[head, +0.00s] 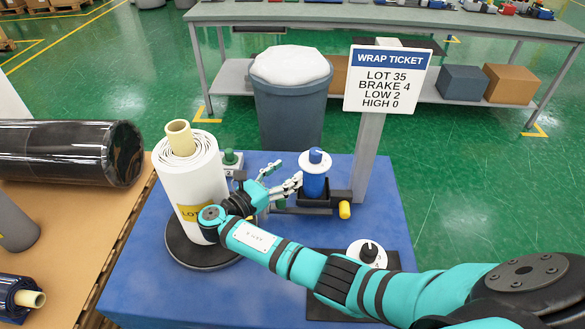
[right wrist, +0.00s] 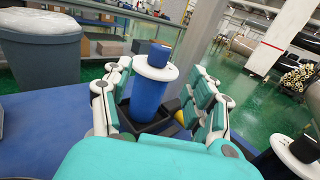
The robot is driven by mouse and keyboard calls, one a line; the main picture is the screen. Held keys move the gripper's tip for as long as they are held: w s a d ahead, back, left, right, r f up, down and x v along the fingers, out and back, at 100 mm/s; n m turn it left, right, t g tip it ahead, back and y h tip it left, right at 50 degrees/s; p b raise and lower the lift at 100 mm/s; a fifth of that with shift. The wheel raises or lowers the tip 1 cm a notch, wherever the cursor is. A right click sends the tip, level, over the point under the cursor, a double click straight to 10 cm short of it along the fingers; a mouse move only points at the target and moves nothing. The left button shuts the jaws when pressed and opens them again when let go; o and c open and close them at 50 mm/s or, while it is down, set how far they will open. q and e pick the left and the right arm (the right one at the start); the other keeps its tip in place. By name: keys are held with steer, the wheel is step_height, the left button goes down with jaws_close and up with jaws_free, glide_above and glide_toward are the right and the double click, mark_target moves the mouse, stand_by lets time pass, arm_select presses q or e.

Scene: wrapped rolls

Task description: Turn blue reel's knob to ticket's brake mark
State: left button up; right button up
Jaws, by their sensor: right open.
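The blue reel (head: 314,186) stands upright in a dark holder on the blue table, with a white flange and a small blue knob (head: 315,156) on top. My right gripper (head: 284,182) is open and empty just left of the reel. In the right wrist view, its spread fingers (right wrist: 160,75) frame the reel (right wrist: 148,98) and its knob (right wrist: 160,55); I cannot tell whether they touch it. Marks around the knob are too small to read. My left gripper is out of view.
A white wrapped roll (head: 187,175) stands on a black disc left of my right gripper. A white dial with a black knob (head: 368,252) sits on a dark plate, partly behind my arm. A yellow-ended part (head: 344,210) juts right of the reel. A grey bin (head: 291,105) stands behind.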

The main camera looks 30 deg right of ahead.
steer(key=shift+f, duration=0.1)
steer(key=m+t+y+b, duration=0.45)
steer(key=m+t, duration=0.25)
steer(key=m, duration=2.4)
glide_toward(315, 154)
steer(key=p+x, duration=0.3)
steer(key=x, duration=0.7)
steer(key=shift+w+p, duration=0.1)
steer(key=shift+p, duration=0.2)
steer(key=shift+w+d+f, duration=0.1)
steer(key=shift+w+d, duration=0.4)
steer(key=shift+c, duration=0.3)
